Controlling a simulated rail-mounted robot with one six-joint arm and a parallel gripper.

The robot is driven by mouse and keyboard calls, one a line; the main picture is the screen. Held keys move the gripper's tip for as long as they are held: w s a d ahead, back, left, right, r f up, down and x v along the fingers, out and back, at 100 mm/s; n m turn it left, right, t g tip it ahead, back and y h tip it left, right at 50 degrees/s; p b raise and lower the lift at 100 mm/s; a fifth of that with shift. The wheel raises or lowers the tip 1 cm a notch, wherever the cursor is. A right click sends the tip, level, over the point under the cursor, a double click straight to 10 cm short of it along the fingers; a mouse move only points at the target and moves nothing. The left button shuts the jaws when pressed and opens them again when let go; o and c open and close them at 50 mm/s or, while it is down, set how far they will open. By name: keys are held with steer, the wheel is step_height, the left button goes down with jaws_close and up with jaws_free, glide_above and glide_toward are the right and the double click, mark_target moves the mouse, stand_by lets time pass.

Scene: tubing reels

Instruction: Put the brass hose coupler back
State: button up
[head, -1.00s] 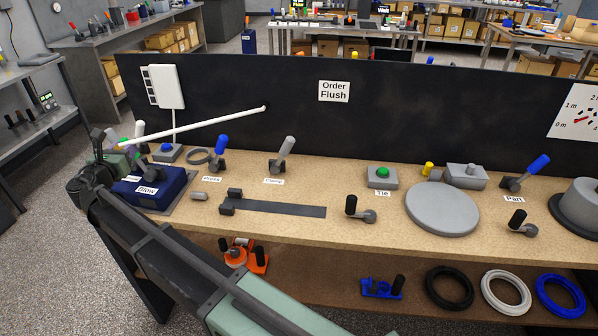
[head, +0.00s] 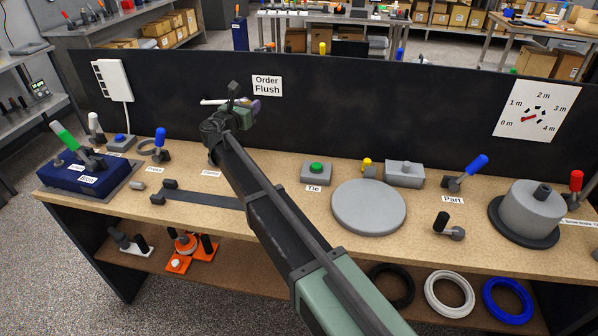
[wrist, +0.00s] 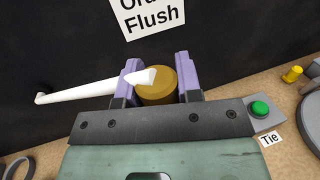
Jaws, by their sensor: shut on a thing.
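The brass hose coupler (wrist: 156,88) shows in the wrist view as a short round brass-brown piece between the purple fingers of my gripper (wrist: 157,80). My gripper is shut on it. A white rod (wrist: 85,88) comes in from the left and its end overlaps the coupler's top in that view; I cannot tell whether they touch. In the head view my gripper (head: 246,106) is raised in front of the black back panel, just below the "Order Flush" sign (head: 267,86). The coupler is hidden there, and only a short piece of the white rod (head: 214,101) shows.
The bench holds a green "Tie" button box (head: 316,172), a grey disc (head: 369,206), a small yellow-topped piece (head: 366,164) and a blue-handled "Part" lever (head: 470,172). A dark blue lever box (head: 82,174) stands left. My arm crosses the bench middle and hides part of it.

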steer(key=f+b, duration=0.6)
steer(key=f, duration=0.1)
steer(key=f+b, duration=0.6)
steer(key=b, duration=0.1)
steer(key=f+b, duration=0.7)
steer(key=shift+w+d+f, duration=0.15)
steer(key=shift+d+f, duration=0.15)
steer(key=shift+r, duration=0.25)
steer(key=shift+f, duration=0.1)
steer(key=o, duration=0.6)
steer(key=shift+f, duration=0.1)
steer(key=o, duration=0.5)
steer(key=shift+c, duration=0.2)
